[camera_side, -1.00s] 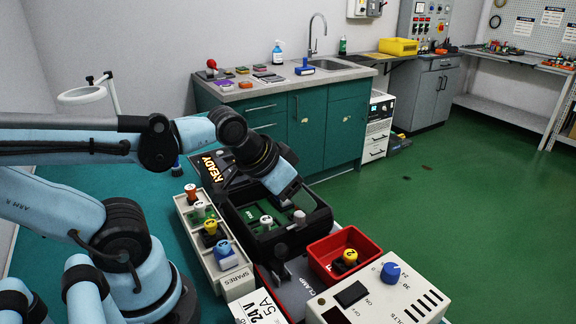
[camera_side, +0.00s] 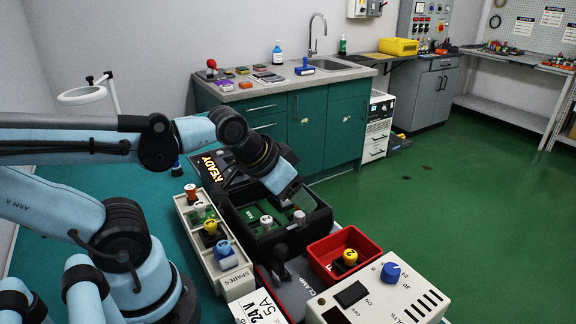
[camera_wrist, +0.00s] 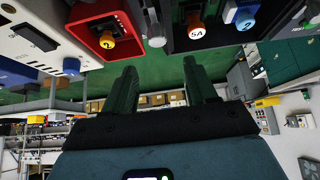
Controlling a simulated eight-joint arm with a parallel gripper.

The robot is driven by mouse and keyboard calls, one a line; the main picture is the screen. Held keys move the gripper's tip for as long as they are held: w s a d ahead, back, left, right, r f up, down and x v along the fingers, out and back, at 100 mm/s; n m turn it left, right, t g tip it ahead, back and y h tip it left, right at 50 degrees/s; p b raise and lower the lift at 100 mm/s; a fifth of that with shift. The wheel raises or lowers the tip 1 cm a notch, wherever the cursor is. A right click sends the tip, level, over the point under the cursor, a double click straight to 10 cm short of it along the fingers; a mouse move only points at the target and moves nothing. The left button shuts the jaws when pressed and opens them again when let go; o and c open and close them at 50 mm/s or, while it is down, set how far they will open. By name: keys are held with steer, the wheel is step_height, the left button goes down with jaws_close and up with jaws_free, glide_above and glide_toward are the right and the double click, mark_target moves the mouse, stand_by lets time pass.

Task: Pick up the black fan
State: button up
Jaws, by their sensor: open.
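I cannot pick out the black fan with certainty in either view. The black open case (camera_side: 240,232) holds a green board (camera_side: 252,213) with small lettering and a white-capped part (camera_side: 266,221). My arm's light-blue end reaches over the case in the side view and hides part of its inside; the fingers are not clear there. In the wrist view my gripper (camera_wrist: 160,70) shows two dark green fingers, spread apart with nothing between them. The case edge, with a grey-capped post (camera_side: 299,217), lies below my arm's end.
A pale spares rack (camera_side: 239,283) with several coloured knobs stands left of the case. A red tray (camera_side: 370,245) with a yellow knob (camera_side: 349,257) and a white power unit (camera_side: 428,300) stand right. A black clamp lever (camera_side: 281,254) rises in front of the case.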

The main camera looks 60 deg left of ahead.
stand_by(0.3)
steer(key=o, duration=0.4)
steer(key=shift+a, duration=0.1)
steer(key=s+a+n+g+y, duration=0.1)
steer(key=s+a+n+g, duration=0.3)
steer(key=s+a, duration=0.25)
steer(key=n+g+h, duration=0.1)
steer(key=n+g, duration=0.2)
steer(key=n, duration=0.1)
glide_toward(210, 223)
steer(key=f, duration=0.5)
steer(key=shift+w+a, duration=0.1)
steer(key=shift+a, duration=0.15)
steer(key=shift+d+f, duration=0.2)
steer(key=shift+f, duration=2.5)
